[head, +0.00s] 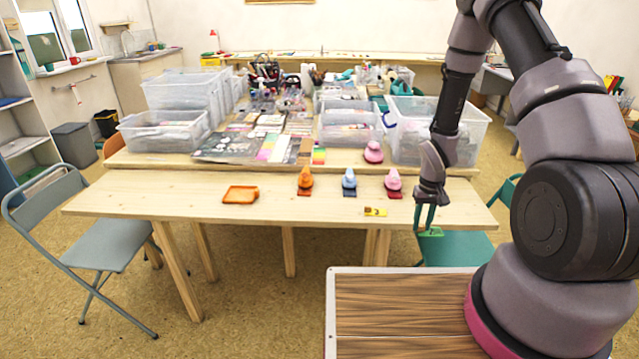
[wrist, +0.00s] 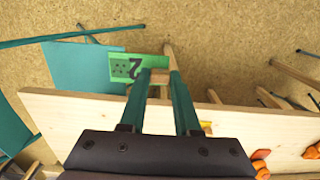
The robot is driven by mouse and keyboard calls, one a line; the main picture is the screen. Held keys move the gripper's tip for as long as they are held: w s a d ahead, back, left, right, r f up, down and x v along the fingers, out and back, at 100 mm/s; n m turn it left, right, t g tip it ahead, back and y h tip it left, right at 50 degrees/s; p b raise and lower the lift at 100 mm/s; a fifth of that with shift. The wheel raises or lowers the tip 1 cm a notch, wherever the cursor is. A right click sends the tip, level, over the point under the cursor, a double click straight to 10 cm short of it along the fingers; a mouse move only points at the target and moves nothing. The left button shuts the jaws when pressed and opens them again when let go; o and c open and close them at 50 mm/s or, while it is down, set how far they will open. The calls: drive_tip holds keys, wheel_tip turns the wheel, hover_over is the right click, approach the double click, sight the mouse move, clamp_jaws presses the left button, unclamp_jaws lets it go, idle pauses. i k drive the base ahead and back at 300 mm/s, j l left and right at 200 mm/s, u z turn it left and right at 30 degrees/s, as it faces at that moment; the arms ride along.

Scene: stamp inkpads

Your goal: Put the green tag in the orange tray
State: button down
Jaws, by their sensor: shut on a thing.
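The orange tray (head: 240,195) is a small shallow tray lying on the left part of the front table, well to the left of my gripper. It looks empty.
On the front table (head: 140,203) stand an orange stamp (head: 305,180), a blue stamp (head: 349,182) and a pink stamp (head: 393,183) on pads. A yellow tag (head: 375,212) lies near the front edge. A teal chair (head: 455,248) stands below my gripper. Clear bins stand behind.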

sight(242, 192)
drive_tip(key=i+j, duration=0.1)
drive_tip(key=j, duration=0.4)
drive_tip(key=i+j, duration=0.15)
drive_tip(key=j, duration=0.35)
drive_tip(key=i+j, duration=0.1)
drive_tip(key=j, duration=0.35)
drive_tip(key=i+j, duration=0.15)
drive_tip(key=j, duration=0.35)
drive_tip(key=i+j, duration=0.1)
drive_tip(key=j, duration=0.4)
drive_tip(key=i+j+z, duration=0.1)
drive_tip(key=j, duration=0.4)
drive_tip(key=i+j, duration=0.1)
drive_tip(key=j, duration=0.4)
drive_tip(key=i+j, duration=0.1)
drive_tip(key=j, duration=0.4)
